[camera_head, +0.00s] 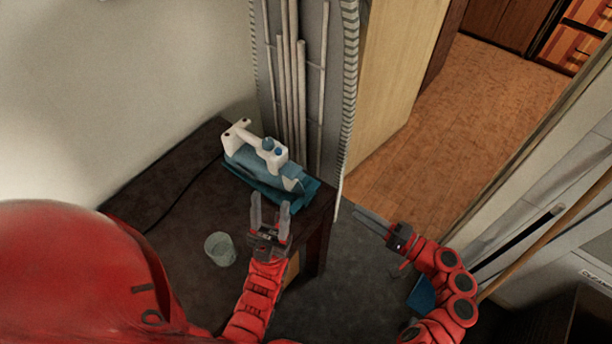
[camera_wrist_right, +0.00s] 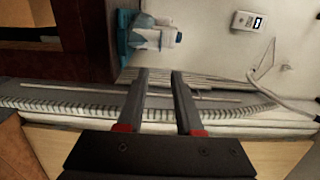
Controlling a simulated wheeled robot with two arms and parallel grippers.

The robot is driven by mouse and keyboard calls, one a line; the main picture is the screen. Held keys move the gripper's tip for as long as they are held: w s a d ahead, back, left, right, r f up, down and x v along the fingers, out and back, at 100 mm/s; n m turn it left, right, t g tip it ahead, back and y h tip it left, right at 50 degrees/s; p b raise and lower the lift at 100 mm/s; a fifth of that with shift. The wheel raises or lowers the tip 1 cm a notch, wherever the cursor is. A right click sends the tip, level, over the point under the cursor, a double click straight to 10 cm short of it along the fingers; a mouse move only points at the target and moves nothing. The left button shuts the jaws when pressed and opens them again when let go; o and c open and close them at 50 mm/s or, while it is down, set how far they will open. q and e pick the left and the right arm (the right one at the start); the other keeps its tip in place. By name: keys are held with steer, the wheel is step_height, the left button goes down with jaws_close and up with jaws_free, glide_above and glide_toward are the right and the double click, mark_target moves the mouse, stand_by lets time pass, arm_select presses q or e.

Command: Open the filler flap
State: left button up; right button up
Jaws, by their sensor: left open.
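A blue and white steam iron (camera_head: 262,160) rests on a teal base (camera_head: 262,190) at the back right of a dark table. Its white handle faces up, with small blue parts near the front; I cannot make out which part is the filler flap or whether it is open. My left gripper (camera_head: 270,200) is open and empty, just in front of the iron and apart from it. My right gripper (camera_head: 362,216) is right of the table, away from the iron. In the right wrist view the fingers (camera_wrist_right: 161,74) are apart and empty, and the iron (camera_wrist_right: 153,35) shows beyond them.
A clear glass (camera_head: 220,249) stands on the dark table (camera_head: 165,215), left of my left gripper. A dark cord runs along the table's left side. Pale pipes (camera_head: 295,90) rise behind the iron. Open floor lies beyond, to the right.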

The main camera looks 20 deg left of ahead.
glide_toward(294, 172)
steer(key=x, duration=0.5)
steer(key=shift+f, duration=0.1)
jaws_close()
stand_by(1.4)
